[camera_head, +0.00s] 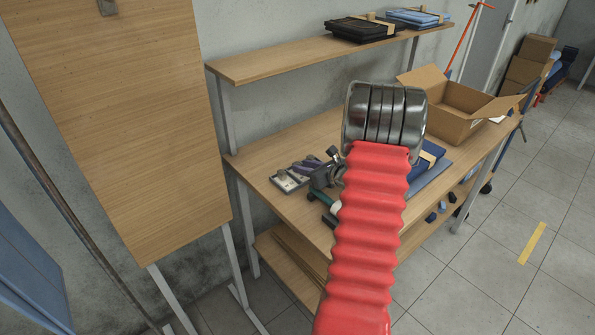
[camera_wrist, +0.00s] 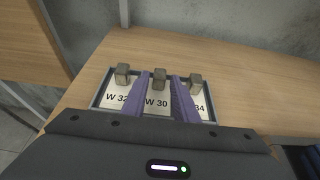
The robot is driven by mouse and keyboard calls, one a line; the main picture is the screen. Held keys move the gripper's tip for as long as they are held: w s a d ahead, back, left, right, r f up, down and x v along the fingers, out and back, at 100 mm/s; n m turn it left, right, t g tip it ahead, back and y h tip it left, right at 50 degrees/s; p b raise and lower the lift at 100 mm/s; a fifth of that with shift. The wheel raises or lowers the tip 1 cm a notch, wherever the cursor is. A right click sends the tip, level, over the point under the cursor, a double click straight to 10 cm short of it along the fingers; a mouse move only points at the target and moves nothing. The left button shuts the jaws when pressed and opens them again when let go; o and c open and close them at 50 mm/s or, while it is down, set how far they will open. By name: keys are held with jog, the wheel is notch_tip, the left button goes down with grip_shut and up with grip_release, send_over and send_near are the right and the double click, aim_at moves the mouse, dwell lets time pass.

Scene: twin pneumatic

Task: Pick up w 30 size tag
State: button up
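The W 30 size tag (camera_wrist: 157,103) is a white label with a grey-brown block at its upper end, in the middle slot of a shallow tray (camera_wrist: 97,93). The W 32 tag (camera_wrist: 116,98) lies to its left and the 34 tag (camera_wrist: 199,105), partly covered, to its right. My gripper (camera_wrist: 162,86) is open, its two purple fingers on either side of the W 30 tag, with a gap between them. In the head view, my gripper (camera_head: 303,169) is over the tray (camera_head: 287,183) at the table's left end; the tags are too small to read there.
The wooden table (camera_head: 270,150) has an open cardboard box (camera_head: 455,110) at the right and dark blue folded cloth (camera_head: 428,160) nearer the middle. A shelf (camera_head: 290,58) with folded clothes (camera_head: 360,28) runs above. A wooden panel (camera_head: 130,110) stands at the left.

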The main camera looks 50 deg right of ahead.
aim_at(298, 164)
jog(key=shift+x, duration=1.85)
jog(key=shift+c, duration=0.7)
grip_shut()
